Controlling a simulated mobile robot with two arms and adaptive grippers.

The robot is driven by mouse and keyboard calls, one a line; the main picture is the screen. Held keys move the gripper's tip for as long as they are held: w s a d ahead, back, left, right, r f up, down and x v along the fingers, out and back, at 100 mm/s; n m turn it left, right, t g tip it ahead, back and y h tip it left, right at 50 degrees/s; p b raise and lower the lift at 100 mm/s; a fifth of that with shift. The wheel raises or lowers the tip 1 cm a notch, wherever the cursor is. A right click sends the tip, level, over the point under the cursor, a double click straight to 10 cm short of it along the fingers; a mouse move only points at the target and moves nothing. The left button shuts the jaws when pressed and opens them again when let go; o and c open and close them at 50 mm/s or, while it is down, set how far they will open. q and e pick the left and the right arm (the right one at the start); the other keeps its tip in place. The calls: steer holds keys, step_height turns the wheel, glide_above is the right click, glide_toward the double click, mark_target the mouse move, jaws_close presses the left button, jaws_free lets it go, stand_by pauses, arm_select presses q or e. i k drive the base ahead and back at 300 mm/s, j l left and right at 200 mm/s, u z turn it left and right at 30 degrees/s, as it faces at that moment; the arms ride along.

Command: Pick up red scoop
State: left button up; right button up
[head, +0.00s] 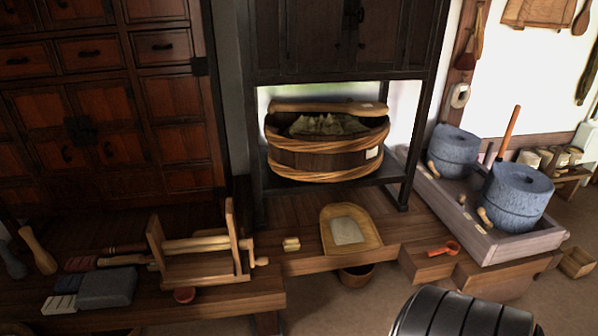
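The red scoop (444,249) is small and orange-red, with a round bowl at its right end and a short handle pointing left. It lies on the low wooden platform (425,268) right of centre, in front of the grey tray with the stone querns. Nothing covers it. Neither of my grippers shows in the head view, so nothing is seen touching the scoop.
Two stone querns (518,198) stand in a grey tray (504,247) behind the scoop. A wooden dustpan-shaped tray (364,243) lies to its left. A wooden frame (200,267) stands on the left bench. A dark ribbed rounded shape (460,316), unclear to me, fills the bottom edge.

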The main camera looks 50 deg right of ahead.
mark_target(451, 248)
steer(key=l+z, duration=0.25)
steer(key=z, duration=0.15)
steer(key=l+z, duration=0.2)
steer(key=z, duration=0.25)
